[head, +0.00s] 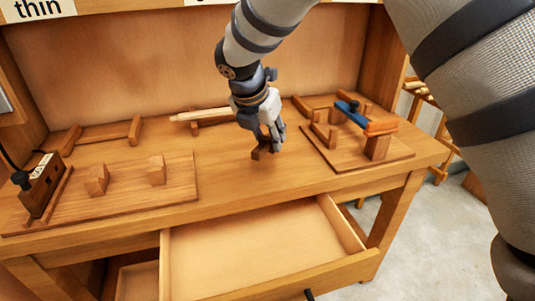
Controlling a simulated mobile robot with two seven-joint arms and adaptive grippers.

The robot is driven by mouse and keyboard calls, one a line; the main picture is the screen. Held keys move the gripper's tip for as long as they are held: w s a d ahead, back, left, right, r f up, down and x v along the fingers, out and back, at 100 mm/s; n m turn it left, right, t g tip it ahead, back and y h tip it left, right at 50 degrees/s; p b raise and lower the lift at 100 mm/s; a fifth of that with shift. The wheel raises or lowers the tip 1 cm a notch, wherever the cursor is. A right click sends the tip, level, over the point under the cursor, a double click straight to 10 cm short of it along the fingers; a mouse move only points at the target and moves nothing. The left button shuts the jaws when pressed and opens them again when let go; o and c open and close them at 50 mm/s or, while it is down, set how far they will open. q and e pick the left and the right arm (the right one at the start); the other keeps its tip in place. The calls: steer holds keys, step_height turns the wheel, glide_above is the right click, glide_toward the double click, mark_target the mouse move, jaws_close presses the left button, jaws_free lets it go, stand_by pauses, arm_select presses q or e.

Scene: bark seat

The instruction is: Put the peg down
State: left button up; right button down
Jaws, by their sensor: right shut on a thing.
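My right gripper (268,142) reaches down over the middle of the bench. It is shut on a short dark brown wooden piece, which I take to be the peg (260,151). The piece shows at the fingertips, low over the bare bench top (228,173); I cannot tell whether it touches the wood. The fingers partly cover it. My left gripper is not in view.
A board with two blocks (127,203) and a dark switch box (42,186) lie left. A pale pointed stick (187,115) lies behind the gripper. A board (335,160) carries a blue-and-orange tool (353,115) at right. The drawer (255,257) is open.

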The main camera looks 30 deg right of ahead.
steer(key=x, duration=0.4)
steer(key=shift+d+f, duration=0.2)
steer(key=shift+d, duration=0.35)
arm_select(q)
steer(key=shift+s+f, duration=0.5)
arm_select(e)
steer(key=shift+w+d+f, duration=0.1)
steer(key=shift+d+f, duration=0.05)
steer(key=shift+f, duration=0.7)
steer(key=shift+w+d+f, duration=0.1)
steer(key=shift+d+f, duration=0.05)
steer(key=shift+f, duration=0.75)
steer(key=shift+s+f, duration=0.1)
steer(key=shift+f, duration=0.1)
steer(key=c, duration=1.2)
jaws_free()
steer(key=shift+o, duration=0.2)
